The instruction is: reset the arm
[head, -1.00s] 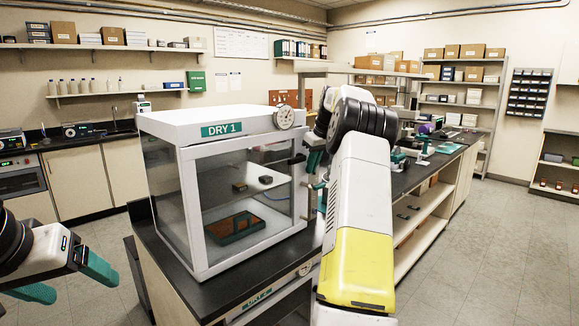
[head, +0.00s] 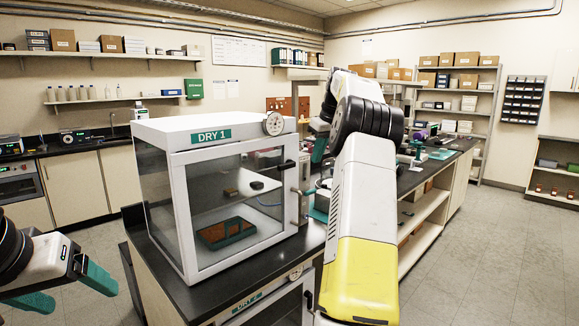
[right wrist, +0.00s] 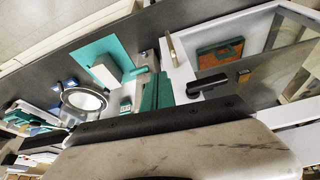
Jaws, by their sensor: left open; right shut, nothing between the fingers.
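My right arm (head: 362,215) reaches forward just right of the cabinet labelled DRY 1 (head: 212,134). My right gripper (head: 319,149) is largely hidden behind its wrist in the head view; a teal finger shows beside the cabinet's right edge. In the right wrist view the two teal fingers of the gripper (right wrist: 157,92) lie together with nothing between them. The cabinet's dark door handle (right wrist: 207,86) is close beside them in the picture; I cannot tell the gap in depth. My left gripper (head: 78,292) is open and empty at the lower left, over the floor.
The cabinet stands on a black bench (head: 160,262) and holds a brown-and-teal tray (head: 225,232). A teal mat (right wrist: 100,62) and instruments lie further along the bench. Shelving (head: 460,100) stands at the back. The floor (head: 485,250) on the right is clear.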

